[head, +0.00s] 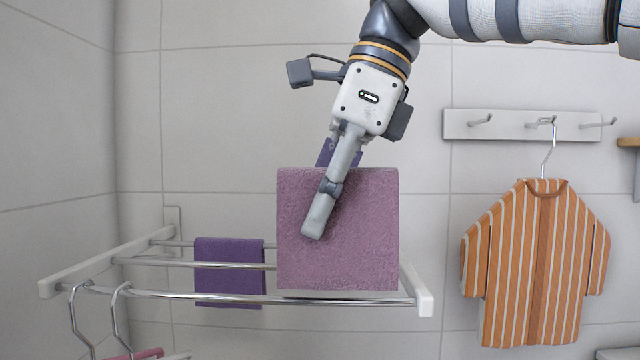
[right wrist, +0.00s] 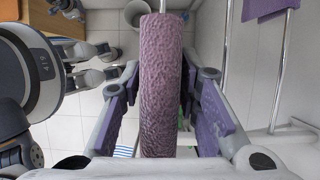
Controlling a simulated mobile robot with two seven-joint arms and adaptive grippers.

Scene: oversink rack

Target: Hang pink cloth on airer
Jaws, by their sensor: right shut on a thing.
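The pink cloth (head: 365,235) is a thick folded rectangle, upright over the right part of the wall airer (head: 70,283). Its top edge is well above the rails, and its lower edge is just above the front rail in the picture. Whether it touches a rail I cannot tell. My right gripper (head: 330,205) comes from above and is shut on the cloth, one finger across its front face. In the right wrist view the cloth (right wrist: 160,85) runs between the two fingers, which have purple pads.
A purple cloth (head: 228,288) hangs on the airer left of the pink one. Hangers (head: 75,318) hang at the front left rail. A striped orange shirt (head: 535,265) hangs from a wall hook rack (head: 460,125) at the right. Rail between the two cloths is narrow.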

